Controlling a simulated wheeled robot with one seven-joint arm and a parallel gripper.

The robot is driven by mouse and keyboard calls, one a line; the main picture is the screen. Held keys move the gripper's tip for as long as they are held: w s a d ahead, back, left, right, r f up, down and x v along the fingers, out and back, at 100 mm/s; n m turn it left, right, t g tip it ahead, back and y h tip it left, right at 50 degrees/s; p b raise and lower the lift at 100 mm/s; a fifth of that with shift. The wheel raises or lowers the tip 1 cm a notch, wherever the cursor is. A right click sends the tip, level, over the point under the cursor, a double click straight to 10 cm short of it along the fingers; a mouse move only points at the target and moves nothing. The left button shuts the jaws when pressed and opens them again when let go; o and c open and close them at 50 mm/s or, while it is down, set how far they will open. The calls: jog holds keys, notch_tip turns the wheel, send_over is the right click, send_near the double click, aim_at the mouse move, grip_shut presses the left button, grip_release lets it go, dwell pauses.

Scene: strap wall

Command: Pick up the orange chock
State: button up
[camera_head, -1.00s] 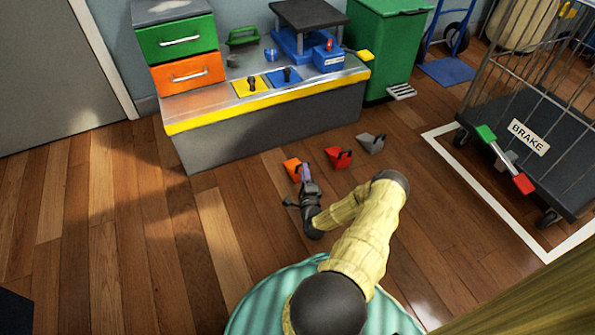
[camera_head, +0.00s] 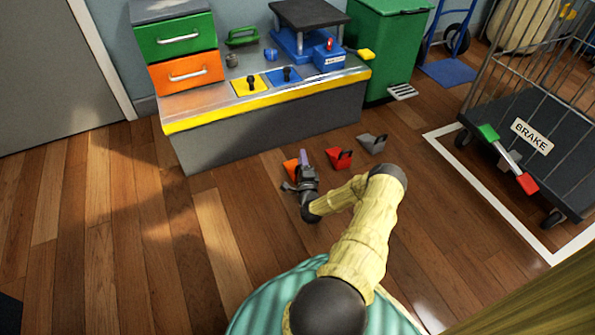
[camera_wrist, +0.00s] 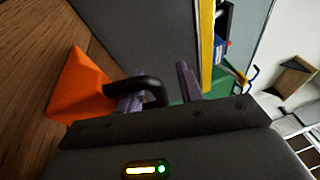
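The orange chock (camera_head: 289,167) lies on the wood floor, partly hidden behind my gripper (camera_head: 303,160) in the head view. In the wrist view the orange chock (camera_wrist: 78,88) is at the left, with a black looped handle (camera_wrist: 152,86) reaching across toward my fingers. My gripper (camera_wrist: 158,84) has its two purple fingers apart. One finger shows at the inside of the handle's loop and the other is to the right of it, with a gap. I cannot tell whether either finger touches the handle.
A red chock (camera_head: 338,158) and a grey chock (camera_head: 372,144) lie to the right on the floor. A low grey workbench (camera_head: 270,132) with a yellow edge stands behind them. A wheeled cage cart (camera_head: 560,160) is at the right. The floor at left is clear.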

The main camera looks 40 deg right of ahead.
grip_shut()
dwell(1.4)
